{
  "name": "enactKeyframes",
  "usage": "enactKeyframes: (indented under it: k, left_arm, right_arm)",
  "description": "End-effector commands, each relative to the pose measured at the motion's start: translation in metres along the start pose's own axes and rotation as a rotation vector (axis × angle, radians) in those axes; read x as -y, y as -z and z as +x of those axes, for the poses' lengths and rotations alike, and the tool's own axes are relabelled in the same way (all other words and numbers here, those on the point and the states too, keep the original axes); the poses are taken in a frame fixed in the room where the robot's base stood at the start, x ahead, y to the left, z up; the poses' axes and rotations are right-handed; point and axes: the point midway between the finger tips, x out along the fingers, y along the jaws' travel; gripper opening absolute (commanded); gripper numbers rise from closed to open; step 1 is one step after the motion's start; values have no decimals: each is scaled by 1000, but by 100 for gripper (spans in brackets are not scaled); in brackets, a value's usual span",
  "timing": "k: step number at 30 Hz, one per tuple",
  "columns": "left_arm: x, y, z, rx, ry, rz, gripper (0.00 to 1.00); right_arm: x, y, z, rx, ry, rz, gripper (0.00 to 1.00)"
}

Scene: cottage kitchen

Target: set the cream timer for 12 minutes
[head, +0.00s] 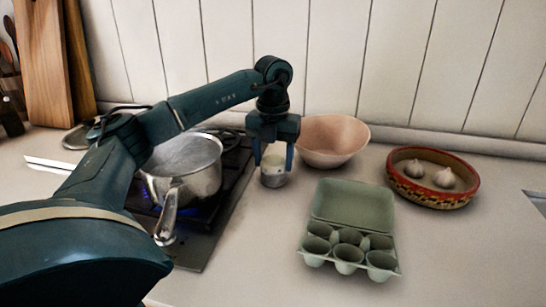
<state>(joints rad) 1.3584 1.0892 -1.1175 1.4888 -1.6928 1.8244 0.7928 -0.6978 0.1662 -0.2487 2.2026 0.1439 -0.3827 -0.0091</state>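The cream timer (274,179) is a small round thing with a cream upper part and a greyish lower part. It stands upright on the counter, right of the stove and in front of the pink bowl. My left gripper (274,160) points straight down over it, one finger on each side of its upper part. The fingers are spread wide; I cannot tell whether they touch the timer. The gripper hides part of its top, and its dial marks are too small to read. My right gripper is not in view.
A metal saucepan (186,163) sits on the stove over a blue flame, its handle towards me. A pink bowl (333,139) stands close behind the timer. A green egg carton (352,205) lies open in front. A patterned bowl (408,191) holds garlic. The front right counter is clear.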

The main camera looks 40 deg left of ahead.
Motion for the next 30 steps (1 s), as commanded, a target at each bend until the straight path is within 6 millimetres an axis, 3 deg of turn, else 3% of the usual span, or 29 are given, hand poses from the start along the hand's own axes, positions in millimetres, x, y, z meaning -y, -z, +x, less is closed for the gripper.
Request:
enactKeyframes:
  k: [7,17,26,30]
  left_arm:
    - [0,0,0,0,0,0,77]
    - [0,0,-6,1,0,0,77]
    - [1,-1,-67,4,3,1,77]
    - [0,0,-102,4,2,1,77]
  right_arm:
    - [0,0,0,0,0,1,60]
    - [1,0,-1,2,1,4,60]
    - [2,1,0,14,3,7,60]
    - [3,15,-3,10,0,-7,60]
